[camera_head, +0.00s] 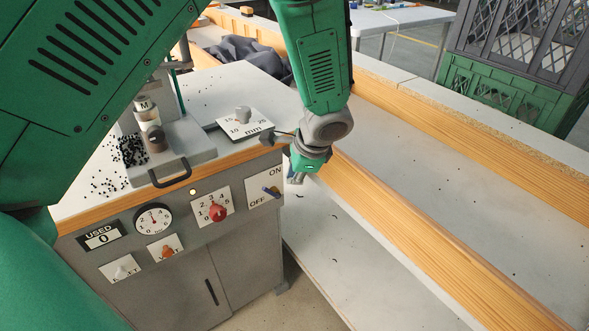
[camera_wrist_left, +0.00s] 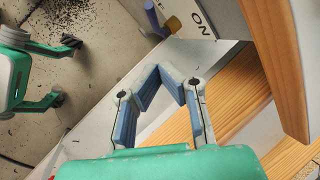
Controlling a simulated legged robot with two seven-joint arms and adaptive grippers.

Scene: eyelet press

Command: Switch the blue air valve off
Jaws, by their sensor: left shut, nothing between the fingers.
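The blue air valve lever (camera_head: 271,190) is on a white plate with ON at its upper right and OFF at its lower left, on the front of the grey press cabinet. Its exact angle is hard to tell. In the left wrist view the blue lever (camera_wrist_left: 152,18) and its brass hub show beside the ON mark, ahead of the fingers. My left gripper (camera_head: 294,177) is just right of the valve plate, near the cabinet's right corner. In its wrist view the gripper (camera_wrist_left: 164,70) has its blue-padded fingers together, empty and apart from the lever.
A red knob (camera_head: 217,213), an orange knob (camera_head: 166,251) and a gauge (camera_head: 153,219) sit left of the valve. A wooden rail (camera_head: 420,240) runs along a pale bench at the right. Black eyelets (camera_head: 130,150) lie on the press top. Green crates (camera_head: 510,95) stand behind.

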